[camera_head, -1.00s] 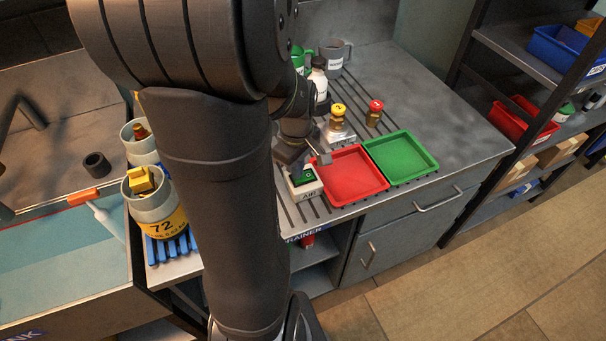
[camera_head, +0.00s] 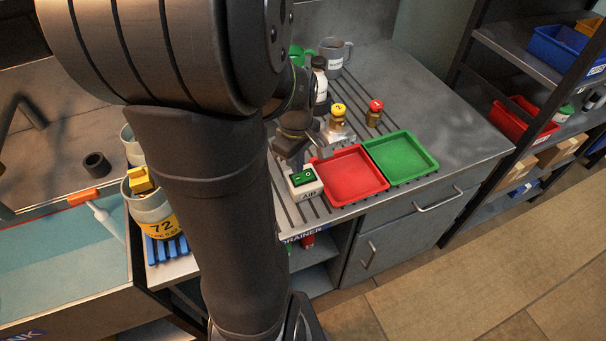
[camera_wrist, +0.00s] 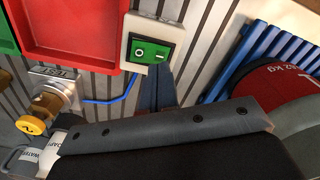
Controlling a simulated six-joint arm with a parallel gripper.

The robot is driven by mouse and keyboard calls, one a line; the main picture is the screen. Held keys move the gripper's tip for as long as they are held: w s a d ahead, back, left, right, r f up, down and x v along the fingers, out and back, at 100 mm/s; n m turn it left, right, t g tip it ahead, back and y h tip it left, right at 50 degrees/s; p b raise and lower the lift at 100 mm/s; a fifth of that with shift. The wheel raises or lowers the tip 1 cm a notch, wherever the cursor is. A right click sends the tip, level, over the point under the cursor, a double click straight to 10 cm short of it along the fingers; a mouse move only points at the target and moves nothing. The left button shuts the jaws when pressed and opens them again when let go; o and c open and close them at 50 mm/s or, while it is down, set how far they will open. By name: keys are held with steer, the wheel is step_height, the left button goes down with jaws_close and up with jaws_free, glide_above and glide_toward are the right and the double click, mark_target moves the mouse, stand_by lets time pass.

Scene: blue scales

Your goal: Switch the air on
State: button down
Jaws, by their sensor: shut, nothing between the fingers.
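The air switch is a white box labelled AIR (camera_head: 308,193) with a green rocker (camera_head: 303,177), on the ribbed drainer left of the red tray. In the wrist view the rocker (camera_wrist: 151,51) shows a white O on its left half and a bar on its right half; its upper face is bright green. My gripper (camera_head: 297,160) is shut and empty, just behind and above the switch. In the wrist view its fingers (camera_wrist: 159,80) point at the rocker's bar side, close to the box's near edge; I cannot tell whether they touch it.
The red tray (camera_head: 350,195) and green tray (camera_head: 432,172) lie right of the switch. A fitting with a yellow knob (camera_head: 338,109) and one with a red knob (camera_head: 375,106) stand behind. A blue line (camera_wrist: 112,101) runs from the TEST plate (camera_wrist: 56,74) toward the switch.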

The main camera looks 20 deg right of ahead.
steer(key=shift+r, duration=2.15)
steer(key=shift+f, duration=0.1)
step_height(320, 180, down, 7)
steer(key=shift+r, duration=0.1)
steer(key=shift+r, duration=0.2)
steer(key=d+r+m+y, duration=0.1)
steer(key=d+r+m, duration=0.15)
steer(key=r, duration=0.55)
steer(key=d+r+m, duration=0.1)
steer(key=r+m, duration=0.3)
steer(key=r, duration=0.4)
glide_toward(298, 178)
steer(key=d+r, duration=0.2)
steer(key=shift+r+n, duration=0.25)
steer(key=c, duration=2.1)
jaws_free()
